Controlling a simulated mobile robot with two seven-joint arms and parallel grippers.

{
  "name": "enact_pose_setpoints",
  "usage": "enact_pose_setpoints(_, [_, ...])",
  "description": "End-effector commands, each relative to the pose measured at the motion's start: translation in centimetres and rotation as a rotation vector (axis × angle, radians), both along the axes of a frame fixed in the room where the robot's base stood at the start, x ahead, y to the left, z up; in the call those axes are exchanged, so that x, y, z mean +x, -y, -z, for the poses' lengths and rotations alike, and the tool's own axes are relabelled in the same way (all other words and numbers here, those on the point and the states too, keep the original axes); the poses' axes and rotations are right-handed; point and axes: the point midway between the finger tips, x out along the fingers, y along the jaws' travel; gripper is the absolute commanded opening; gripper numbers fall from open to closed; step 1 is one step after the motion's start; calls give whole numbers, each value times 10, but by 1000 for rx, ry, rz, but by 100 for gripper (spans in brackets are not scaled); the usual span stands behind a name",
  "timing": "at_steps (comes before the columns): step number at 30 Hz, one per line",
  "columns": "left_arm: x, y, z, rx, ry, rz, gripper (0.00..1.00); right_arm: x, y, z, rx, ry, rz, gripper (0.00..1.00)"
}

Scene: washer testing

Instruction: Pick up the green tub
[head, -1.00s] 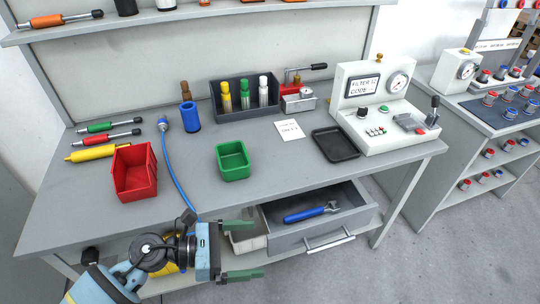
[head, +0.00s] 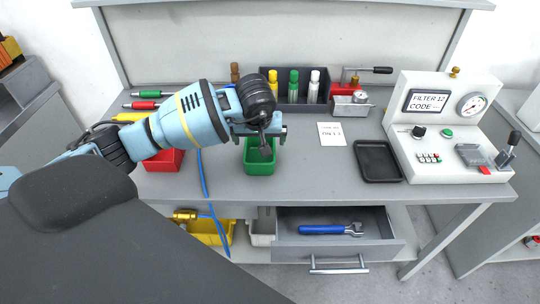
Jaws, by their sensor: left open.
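The green tub (head: 259,168) stands upright on the grey workbench, near the middle of its front half. My left gripper (head: 265,148) is directly over the tub in this view, pointing down, with its jaws open. The gripper and wrist cover the tub's back rim and part of its opening. I cannot tell whether the fingers touch the tub. My right gripper is out of view.
A red bin (head: 164,160) stands left of the tub, partly behind my left arm. A black tray (head: 378,161) and a white card (head: 331,134) lie to the right. An open drawer (head: 345,246) holding a blue-handled wrench juts out below the bench.

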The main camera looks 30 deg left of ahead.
Motion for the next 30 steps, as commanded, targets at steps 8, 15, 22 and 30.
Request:
enact_pose_setpoints(8, [7,-3,21,-6,-2,-1,100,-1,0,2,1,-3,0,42])
enact_pose_setpoints(15, [9,-5,29,-6,-1,-1,100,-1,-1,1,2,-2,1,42])
enact_pose_setpoints(22, [19,-12,57,-8,-2,-2,100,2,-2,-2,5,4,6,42])
enact_pose_setpoints(30, [26,-15,73,-6,0,-1,100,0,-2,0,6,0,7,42])
